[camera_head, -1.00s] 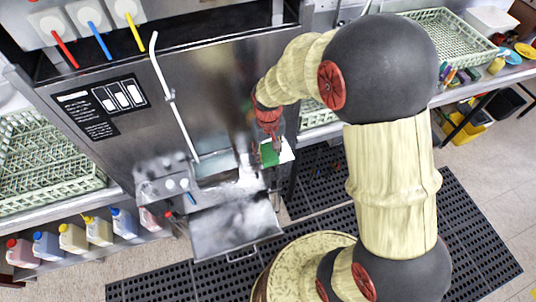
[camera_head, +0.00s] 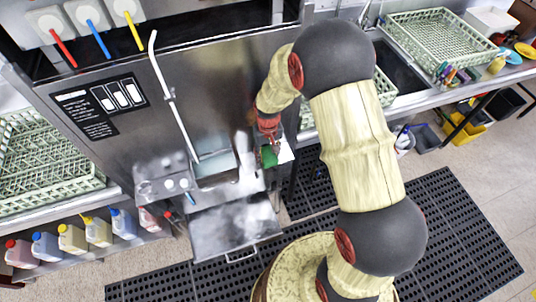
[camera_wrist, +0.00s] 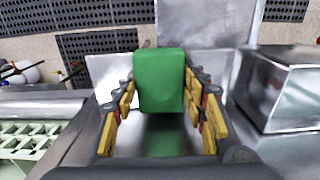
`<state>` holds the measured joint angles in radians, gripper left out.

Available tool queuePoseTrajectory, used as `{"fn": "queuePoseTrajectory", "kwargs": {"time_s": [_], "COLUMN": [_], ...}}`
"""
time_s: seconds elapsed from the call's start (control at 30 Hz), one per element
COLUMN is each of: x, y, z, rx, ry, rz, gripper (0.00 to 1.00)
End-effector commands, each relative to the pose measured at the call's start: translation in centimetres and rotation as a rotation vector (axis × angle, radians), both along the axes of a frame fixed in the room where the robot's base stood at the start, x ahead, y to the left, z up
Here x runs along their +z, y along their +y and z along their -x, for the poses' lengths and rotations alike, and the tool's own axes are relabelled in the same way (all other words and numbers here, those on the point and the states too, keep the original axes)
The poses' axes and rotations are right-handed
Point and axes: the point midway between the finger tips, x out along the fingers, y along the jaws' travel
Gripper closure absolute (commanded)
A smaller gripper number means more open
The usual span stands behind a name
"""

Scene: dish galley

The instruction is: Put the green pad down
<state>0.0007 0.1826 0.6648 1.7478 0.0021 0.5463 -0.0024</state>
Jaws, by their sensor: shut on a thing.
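The green pad (camera_head: 269,157) is a small block at the right side of the steel machine in the head view. My gripper (camera_head: 267,138) points down at it from above. In the wrist view the pad (camera_wrist: 160,80) stands between the yellow-padded fingers of my gripper (camera_wrist: 161,94), which is shut on it. A pale flat surface (camera_head: 286,149) shows beside the pad. Shiny metal lies below the pad in the wrist view. I cannot tell whether the pad's underside touches anything.
The machine's lowered steel door (camera_head: 235,230) juts out left of the pad. A steel box (camera_wrist: 285,90) stands to the right in the wrist view. Green racks (camera_head: 45,165) lie on the left counter and on the right counter (camera_head: 430,38). Dark perforated mats (camera_head: 440,225) cover the floor.

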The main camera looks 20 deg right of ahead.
Motion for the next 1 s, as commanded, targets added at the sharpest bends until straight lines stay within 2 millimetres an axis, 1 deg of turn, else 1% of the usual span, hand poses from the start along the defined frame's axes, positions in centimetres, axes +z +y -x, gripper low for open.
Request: {"fn": "queuePoseTrajectory", "kwargs": {"time_s": [0.37,0.4,0.7,1.0], "x": [-1.1,-1.2,-1.3,-1.0], "y": [0.0,0.0,0.0,0.0], "z": [0.1,0.1,0.3,0.3], "rx": [0.0,0.0,0.0,0.0], "ry": [0.002,0.002,0.006,0.006], "rz": [0.0,0.0,0.0,0.0], "gripper": [0.85,0.57,0.4,0.39]}}
